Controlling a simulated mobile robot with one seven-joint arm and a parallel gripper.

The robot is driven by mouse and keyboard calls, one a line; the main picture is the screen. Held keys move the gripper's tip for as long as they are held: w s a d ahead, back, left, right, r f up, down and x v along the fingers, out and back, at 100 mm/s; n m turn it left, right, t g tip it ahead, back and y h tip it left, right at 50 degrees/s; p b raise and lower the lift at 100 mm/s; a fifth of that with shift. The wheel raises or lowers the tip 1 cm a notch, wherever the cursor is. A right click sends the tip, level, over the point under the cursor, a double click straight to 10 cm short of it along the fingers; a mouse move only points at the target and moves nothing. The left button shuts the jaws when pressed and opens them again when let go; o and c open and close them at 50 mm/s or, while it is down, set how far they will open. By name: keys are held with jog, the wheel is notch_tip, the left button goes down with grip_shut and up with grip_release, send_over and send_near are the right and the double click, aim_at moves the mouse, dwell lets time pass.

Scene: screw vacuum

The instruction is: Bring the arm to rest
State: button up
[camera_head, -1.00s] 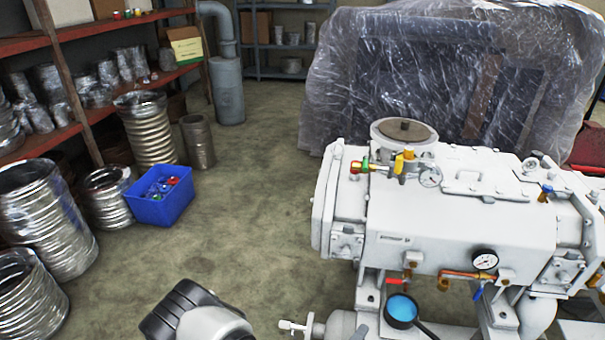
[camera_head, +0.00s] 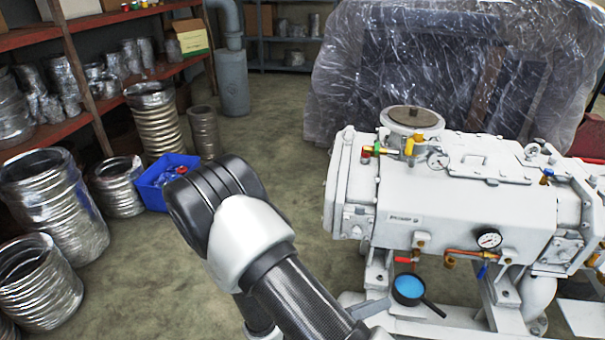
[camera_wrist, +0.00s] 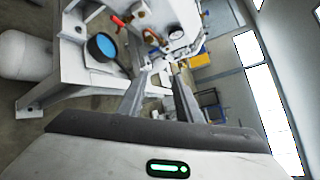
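My arm (camera_head: 250,240) rises from the bottom of the head view, with its bent dark and white joint left of the machine. The white screw vacuum machine (camera_head: 470,205) stands at the right of the head view. It also fills the upper left of the wrist view, beyond the fingers.
A black round part with a blue face (camera_head: 409,287) sits low on the machine, near a gauge (camera_head: 489,239). A blue bin (camera_head: 150,192), metal ducts (camera_head: 50,205) and a red shelf (camera_head: 40,137) stand left. A plastic-wrapped bulk (camera_head: 340,90) stands behind. Floor between is clear.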

jog(key=s+d+r+m+g+y, duration=0.1)
jog(key=s+r+m+g+y, duration=0.3)
jog(key=r+m, duration=0.7)
jog(key=s+d+r+m+g+y, duration=0.1)
jog(key=s+r+m+g+y, duration=0.25)
jog(key=r+m, duration=0.7)
jog(key=a+r+m+t+y+p, duration=0.1)
jog(key=r+m+p, duration=0.3)
jog(key=r, duration=0.5)
jog(key=s+a+r+m+t+y+p, duration=0.1)
jog(key=r+m+t+y+p, duration=0.2)
jog(key=r+p, duration=0.4)
jog(key=s+a+r+m+t+y+p, duration=0.1)
jog(key=r+m+p, duration=0.4)
jog(key=r, duration=0.5)
jog(key=shift+s+a+r+m+t+y+p, duration=0.3)
jog(key=shift+a+m+t+y, duration=0.15)
jog(key=shift+t+y, duration=0.1)
